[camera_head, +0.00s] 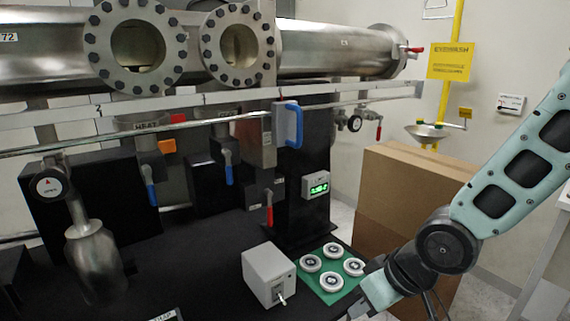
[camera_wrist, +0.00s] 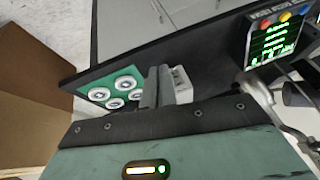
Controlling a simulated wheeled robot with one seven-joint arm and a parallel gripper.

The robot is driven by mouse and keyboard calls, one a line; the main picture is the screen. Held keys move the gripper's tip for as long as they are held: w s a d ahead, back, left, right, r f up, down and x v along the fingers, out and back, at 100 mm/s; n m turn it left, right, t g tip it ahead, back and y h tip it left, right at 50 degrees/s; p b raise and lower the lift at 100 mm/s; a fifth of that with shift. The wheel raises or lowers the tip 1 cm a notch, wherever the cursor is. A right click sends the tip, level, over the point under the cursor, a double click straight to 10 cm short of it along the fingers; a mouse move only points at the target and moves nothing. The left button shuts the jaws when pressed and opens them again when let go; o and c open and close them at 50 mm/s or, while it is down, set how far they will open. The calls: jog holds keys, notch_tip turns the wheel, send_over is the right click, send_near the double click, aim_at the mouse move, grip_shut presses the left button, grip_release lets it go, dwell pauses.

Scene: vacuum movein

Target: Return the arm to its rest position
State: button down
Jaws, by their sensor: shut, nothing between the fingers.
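My arm reaches in from the right of the head view, with a mint-green link and a dark joint above the bench's right front corner. My gripper (camera_head: 354,311) is low in the head view, just in front of the green pad, and partly cut off by the lower edge. In the wrist view my gripper's fingers (camera_wrist: 160,84) are together with nothing between them. The green pad (camera_head: 325,291) carries several round white-rimmed discs. It also shows in the wrist view (camera_wrist: 134,76), left of the fingers.
A grey box with a small lever (camera_head: 268,272) stands left of the pad. A cardboard box (camera_head: 415,178) stands behind my arm. Steel pipework (camera_head: 335,52) with blue- and red-handled valves runs above the black bench (camera_head: 190,265). An eyewash basin (camera_head: 427,131) is behind.

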jog(key=s+r+n+g+h, duration=0.1)
jog(key=s+r+h, duration=0.1)
jog(key=s, duration=0.5)
jog(key=s+r+g+h, duration=0.2)
jog(key=s+r, duration=0.3)
jog(key=s, duration=0.3)
jog(key=shift+s+n, duration=0.15)
jog(key=shift+n, duration=0.25)
jog(key=shift+r, duration=0.1)
